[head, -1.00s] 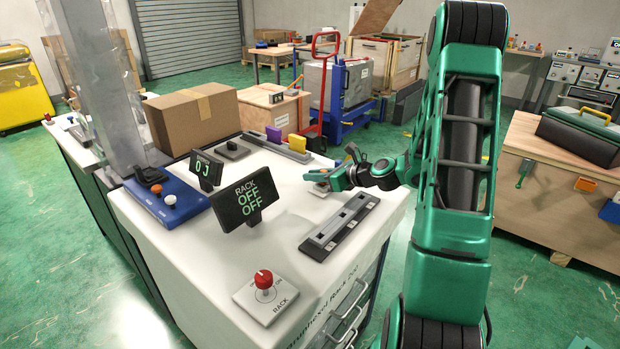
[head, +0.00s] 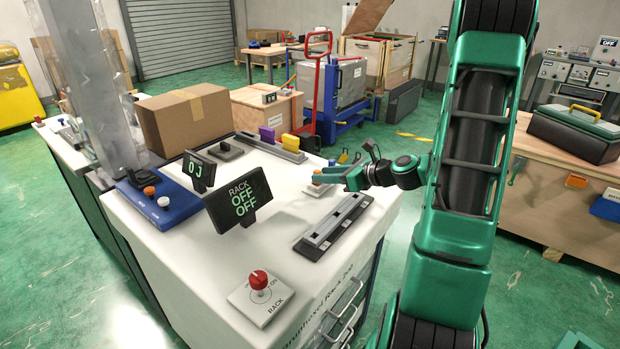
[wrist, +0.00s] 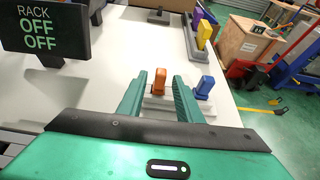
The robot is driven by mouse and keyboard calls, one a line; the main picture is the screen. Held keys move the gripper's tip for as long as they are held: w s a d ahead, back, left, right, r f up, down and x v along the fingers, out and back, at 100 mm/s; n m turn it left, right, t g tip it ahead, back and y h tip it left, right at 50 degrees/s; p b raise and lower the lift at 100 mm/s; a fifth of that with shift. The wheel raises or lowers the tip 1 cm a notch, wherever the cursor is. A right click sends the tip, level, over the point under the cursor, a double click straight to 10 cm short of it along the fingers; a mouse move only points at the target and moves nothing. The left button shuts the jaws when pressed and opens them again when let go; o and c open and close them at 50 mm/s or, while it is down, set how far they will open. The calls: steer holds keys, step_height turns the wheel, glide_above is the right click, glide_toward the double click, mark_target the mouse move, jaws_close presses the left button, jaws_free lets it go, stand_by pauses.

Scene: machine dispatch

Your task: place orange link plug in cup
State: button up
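The orange link plug (wrist: 160,80) stands upright on a small pale base (wrist: 165,104) in the wrist view. My gripper (head: 332,177) is open, with one finger on each side of the orange plug and visible gaps beside it. A blue plug (wrist: 204,86) stands just outside the right finger. In the head view the orange plug (head: 317,176) shows only as a small patch at the fingertips. I cannot identify a cup for certain in either view.
A grey slotted strip (head: 333,226) lies nearer on the white worktop. A grey rack (head: 291,154) with purple and yellow plugs stands at the back. The RACK display (head: 239,198) and red RACK knob (head: 259,279) are left and front. The cardboard box (head: 187,117) stands back left.

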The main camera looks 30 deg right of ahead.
steer(key=shift+v, duration=2.3)
steer(key=shift+w, duration=0.1)
